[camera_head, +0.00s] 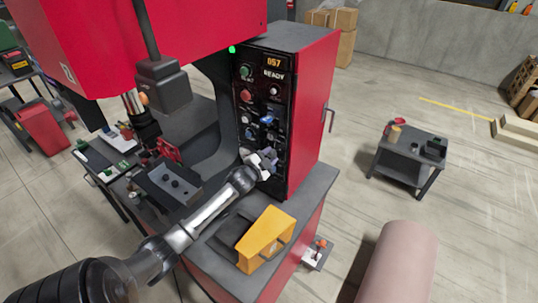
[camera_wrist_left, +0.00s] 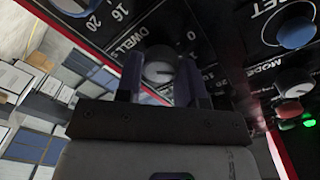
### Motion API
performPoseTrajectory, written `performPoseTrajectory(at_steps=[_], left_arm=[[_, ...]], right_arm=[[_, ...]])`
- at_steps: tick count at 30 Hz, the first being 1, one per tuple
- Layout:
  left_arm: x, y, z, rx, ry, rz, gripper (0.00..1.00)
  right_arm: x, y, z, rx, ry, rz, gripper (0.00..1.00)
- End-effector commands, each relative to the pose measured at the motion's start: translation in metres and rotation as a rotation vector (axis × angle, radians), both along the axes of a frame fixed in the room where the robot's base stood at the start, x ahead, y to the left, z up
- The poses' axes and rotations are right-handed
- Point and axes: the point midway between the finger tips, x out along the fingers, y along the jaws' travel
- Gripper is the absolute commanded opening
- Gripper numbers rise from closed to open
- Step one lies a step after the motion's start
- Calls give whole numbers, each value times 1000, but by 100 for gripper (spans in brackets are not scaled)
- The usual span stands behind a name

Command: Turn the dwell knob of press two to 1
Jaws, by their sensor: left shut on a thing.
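The red press (camera_head: 315,100) has a black control panel (camera_head: 256,90) with a lit display and a READY label. My left gripper (camera_head: 263,160) is at the panel's lower part, its fingers pointing at the panel. In the left wrist view its two dark fingers stand on either side of a pale round dwell knob (camera_wrist_left: 160,68) and are shut on it. The DWELL lettering and scale marks, with 0, 16 and 20 legible, show around the knob. The knob's pointer direction cannot be told. In the head view the gripper hides this knob. My right gripper is not in view.
Other knobs and buttons sit close by on the panel, including a MODE knob (camera_wrist_left: 293,82) and a blue reset button (camera_wrist_left: 296,32). A yellow box-shaped device (camera_head: 266,238) stands on the press table below my left arm. A small dark cart (camera_head: 407,160) stands at the right.

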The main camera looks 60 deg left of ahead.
Motion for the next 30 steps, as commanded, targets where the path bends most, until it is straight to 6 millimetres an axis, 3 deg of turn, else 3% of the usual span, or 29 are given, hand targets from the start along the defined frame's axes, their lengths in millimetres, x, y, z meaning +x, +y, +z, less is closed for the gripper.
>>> performPoseTrajectory(at_steps=[22, 23, 30], left_arm=[[0, 0, 0, 79, 35, 0, 12], [0, 0, 0, 78, 35, 0, 36], [0, 0, 0, 78, 34, 1, 59]], right_arm=[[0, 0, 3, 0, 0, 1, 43], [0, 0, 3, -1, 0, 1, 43], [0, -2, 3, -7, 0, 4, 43]])
